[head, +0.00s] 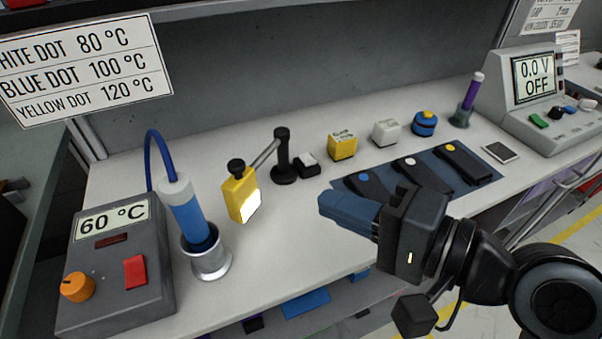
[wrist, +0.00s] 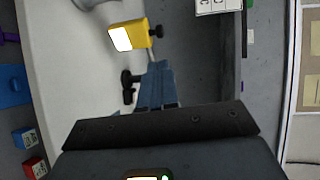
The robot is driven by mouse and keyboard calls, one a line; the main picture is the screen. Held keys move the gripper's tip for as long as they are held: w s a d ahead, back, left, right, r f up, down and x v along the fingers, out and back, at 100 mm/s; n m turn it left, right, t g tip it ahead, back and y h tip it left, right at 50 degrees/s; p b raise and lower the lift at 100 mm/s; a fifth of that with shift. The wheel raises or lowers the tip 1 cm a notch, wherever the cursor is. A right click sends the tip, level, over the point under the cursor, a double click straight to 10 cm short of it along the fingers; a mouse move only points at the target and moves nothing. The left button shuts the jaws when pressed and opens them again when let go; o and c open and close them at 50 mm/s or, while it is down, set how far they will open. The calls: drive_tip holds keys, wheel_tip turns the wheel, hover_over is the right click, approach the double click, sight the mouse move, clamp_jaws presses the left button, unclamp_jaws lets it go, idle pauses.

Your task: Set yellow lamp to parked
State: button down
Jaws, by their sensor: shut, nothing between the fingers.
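The yellow lamp (head: 240,192) is a yellow box head with a bright white face and a black knob on top. A grey arm (head: 265,154) joins it to a black post (head: 284,162) on a round base; the head is swung out left of the post. In the wrist view the lamp (wrist: 131,36) is beyond my fingers, with its black knob to the right. My gripper (head: 324,204) is shut and empty, right of the lamp and in front of the post, apart from both. In the wrist view the gripper (wrist: 159,68) partly covers the lamp's arm.
A grey heater box (head: 118,260) and a blue-handled iron in a metal holder (head: 209,262) stand left. A small black-and-white block (head: 308,164) is beside the post. Yellow and white blocks, a blue mat (head: 353,168) with dark tools, and a power supply (head: 544,135) lie right. The front bench is clear.

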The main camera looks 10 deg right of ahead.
sight(242, 168)
drive_tip(key=p+x, duration=0.2)
drive_tip(key=x, duration=1.1)
drive_tip(key=shift+w+a+f, duration=0.15)
drive_tip(key=shift+w+a, duration=0.1)
drive_tip(key=shift+w, duration=0.05)
